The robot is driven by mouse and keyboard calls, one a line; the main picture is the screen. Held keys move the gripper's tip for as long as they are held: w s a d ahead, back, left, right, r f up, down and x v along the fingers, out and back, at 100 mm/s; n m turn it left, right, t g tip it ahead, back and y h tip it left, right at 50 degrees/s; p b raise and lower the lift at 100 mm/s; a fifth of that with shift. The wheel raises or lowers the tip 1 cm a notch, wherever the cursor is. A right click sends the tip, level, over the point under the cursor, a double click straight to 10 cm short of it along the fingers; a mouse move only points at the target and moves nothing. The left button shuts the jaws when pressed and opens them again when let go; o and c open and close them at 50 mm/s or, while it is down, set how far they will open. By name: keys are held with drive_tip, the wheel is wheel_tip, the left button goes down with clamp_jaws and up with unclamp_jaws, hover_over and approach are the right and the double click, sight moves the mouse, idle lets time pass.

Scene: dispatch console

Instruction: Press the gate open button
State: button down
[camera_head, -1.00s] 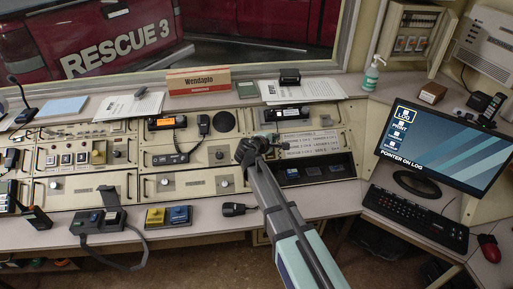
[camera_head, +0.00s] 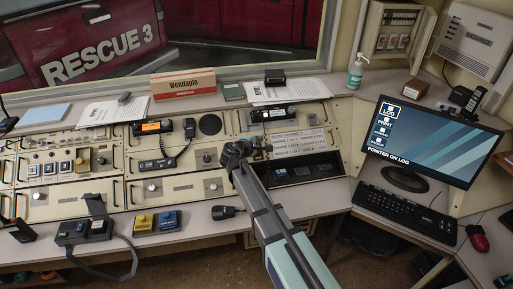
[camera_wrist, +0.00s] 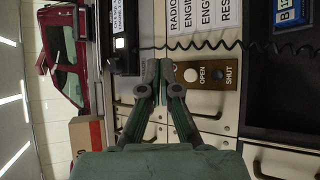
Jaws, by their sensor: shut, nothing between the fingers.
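In the wrist view a brown plate carries a white round button (camera_wrist: 191,75) marked OPEN and a black round button (camera_wrist: 217,74) marked SHUT. The plate's near edge is partly hidden by my fingers, and no word "gate" is readable on it. My gripper (camera_wrist: 159,66) is shut and empty, its fingertips just left of the white button in that view. I cannot tell whether they touch the panel. In the head view my gripper (camera_head: 258,149) is over the console's right-middle part and hides the brown plate.
A coiled cord (camera_wrist: 205,46) runs beside the buttons. The monitor (camera_head: 430,140) and keyboard (camera_head: 405,214) stand farther right.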

drive_tip(key=f, duration=0.1)
drive_tip(key=w+f+b, duration=0.1)
drive_tip(key=w+f, duration=0.1)
drive_tip(key=shift+a+f, duration=0.2)
drive_tip(key=shift+a, duration=0.1)
drive_tip(key=shift+w+a+f+b, duration=0.15)
drive_tip(key=shift+w+f+b, duration=0.35)
drive_tip(key=shift+f+b, duration=0.25)
idle(0.6)
drive_tip(key=shift+w+f+b, duration=0.2)
drive_tip(key=shift+f+b, duration=0.1)
drive_tip(key=shift+b, duration=0.15)
drive_tip(key=shift+w+a+f+b, duration=0.1)
drive_tip(key=shift+w+f+b, duration=0.15)
drive_tip(key=shift+f+b, duration=0.15)
idle(0.7)
drive_tip(key=shift+s+r, duration=0.1)
drive_tip(key=shift+r, duration=0.1)
drive_tip(key=shift+s+r, duration=0.35)
drive_tip(key=shift+r, duration=0.2)
idle(0.3)
